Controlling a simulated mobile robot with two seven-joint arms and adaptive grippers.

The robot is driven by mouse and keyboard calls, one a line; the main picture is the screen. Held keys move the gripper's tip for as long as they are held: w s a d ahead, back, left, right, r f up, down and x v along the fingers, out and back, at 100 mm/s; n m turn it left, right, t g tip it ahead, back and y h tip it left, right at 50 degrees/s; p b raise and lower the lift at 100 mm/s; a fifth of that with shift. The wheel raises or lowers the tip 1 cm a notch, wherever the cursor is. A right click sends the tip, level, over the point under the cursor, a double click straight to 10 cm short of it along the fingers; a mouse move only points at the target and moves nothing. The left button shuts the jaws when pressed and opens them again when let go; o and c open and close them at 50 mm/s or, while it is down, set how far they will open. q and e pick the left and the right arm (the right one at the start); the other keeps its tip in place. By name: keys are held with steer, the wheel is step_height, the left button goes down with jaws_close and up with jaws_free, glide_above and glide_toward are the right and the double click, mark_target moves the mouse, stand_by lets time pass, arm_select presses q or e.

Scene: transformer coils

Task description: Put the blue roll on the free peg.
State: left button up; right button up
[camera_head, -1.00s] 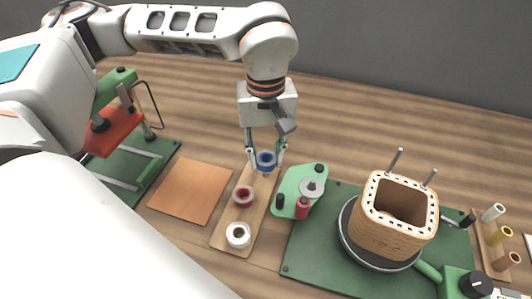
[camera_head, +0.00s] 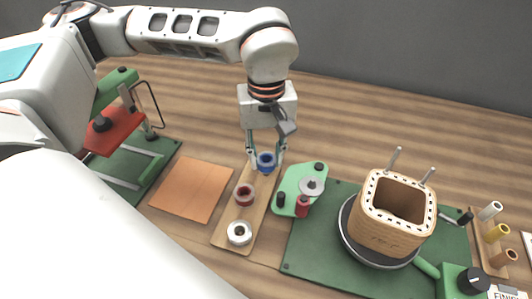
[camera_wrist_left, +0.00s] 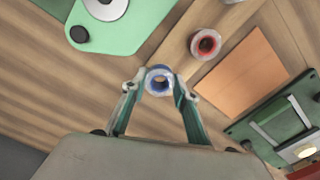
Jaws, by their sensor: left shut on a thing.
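The blue roll (camera_head: 266,168) is between the fingers of my left gripper (camera_head: 266,158), which is shut on it. It is at the far end of the wooden board (camera_head: 262,205), in line with the red roll (camera_head: 244,194) and the white roll (camera_head: 239,232). In the left wrist view, the blue roll (camera_wrist_left: 160,69) is between the fingertips of the left gripper (camera_wrist_left: 159,84), over the board's end. The peg under it is hidden, so I cannot tell whether the roll is around it. My right gripper is not in view.
A green plate (camera_head: 290,183) with a silver disc and a red spool is close right of the board. Further right, a square coil (camera_head: 390,228) with two upright rods stands on a green mat. An orange sheet (camera_head: 192,189) lies left.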

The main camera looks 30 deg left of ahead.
arm_select(q)
steer(key=shift+f, duration=0.9)
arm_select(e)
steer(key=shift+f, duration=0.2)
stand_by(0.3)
arm_select(q)
steer(key=shift+f, duration=0.3)
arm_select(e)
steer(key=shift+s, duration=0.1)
arm_select(q)
steer(key=o, duration=1.3)
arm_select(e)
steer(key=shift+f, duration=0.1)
arm_select(q)
steer(key=shift+r, duration=0.1)
steer(key=shift+r+p, duration=1.5)
steer(key=shift+r, duration=0.95)
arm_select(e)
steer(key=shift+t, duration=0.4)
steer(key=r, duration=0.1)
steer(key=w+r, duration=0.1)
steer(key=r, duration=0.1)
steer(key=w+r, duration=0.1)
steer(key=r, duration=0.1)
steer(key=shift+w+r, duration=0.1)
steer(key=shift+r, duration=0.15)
arm_select(q)
steer(key=shift+s, duration=0.1)
